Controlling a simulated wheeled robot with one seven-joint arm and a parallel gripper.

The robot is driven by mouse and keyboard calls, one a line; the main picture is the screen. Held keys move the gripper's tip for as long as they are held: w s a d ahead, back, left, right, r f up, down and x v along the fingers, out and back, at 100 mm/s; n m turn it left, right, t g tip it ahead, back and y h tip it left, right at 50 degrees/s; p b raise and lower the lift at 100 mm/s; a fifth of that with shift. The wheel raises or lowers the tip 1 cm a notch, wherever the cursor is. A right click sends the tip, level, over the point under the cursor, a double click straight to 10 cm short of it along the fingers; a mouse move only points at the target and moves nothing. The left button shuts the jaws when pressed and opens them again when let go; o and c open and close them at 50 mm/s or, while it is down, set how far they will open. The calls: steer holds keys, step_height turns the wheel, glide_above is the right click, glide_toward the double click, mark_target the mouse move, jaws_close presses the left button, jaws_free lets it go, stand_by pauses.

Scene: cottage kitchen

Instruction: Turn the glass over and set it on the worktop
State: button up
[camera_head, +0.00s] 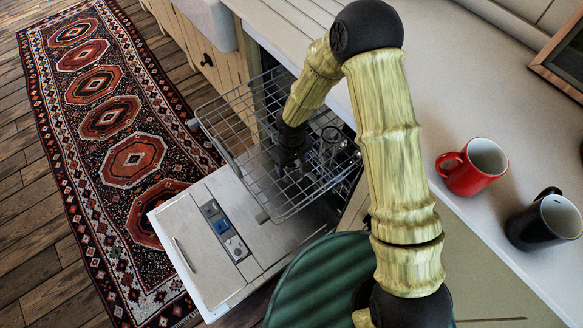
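A clear glass (331,138) appears to stand in the wire rack (243,105) of the open dishwasher; its outline is faint, and I cannot tell which way up it is. My gripper (289,160) reaches down into the rack just left of the glass. Its fingers are small and dark against the wires, so I cannot tell whether they are open or touch anything. The pale worktop (447,90) runs above and to the right of the dishwasher, partly hidden behind my arm.
A framed thing (562,58) is at the back. The worktop between them is clear. The lowered dishwasher door (185,250) juts out over the floor near a patterned rug (100,118).

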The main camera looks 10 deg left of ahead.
step_height(320, 180, up, 5)
steer(key=shift+r, duration=0.15)
steer(key=shift+p, duration=0.3)
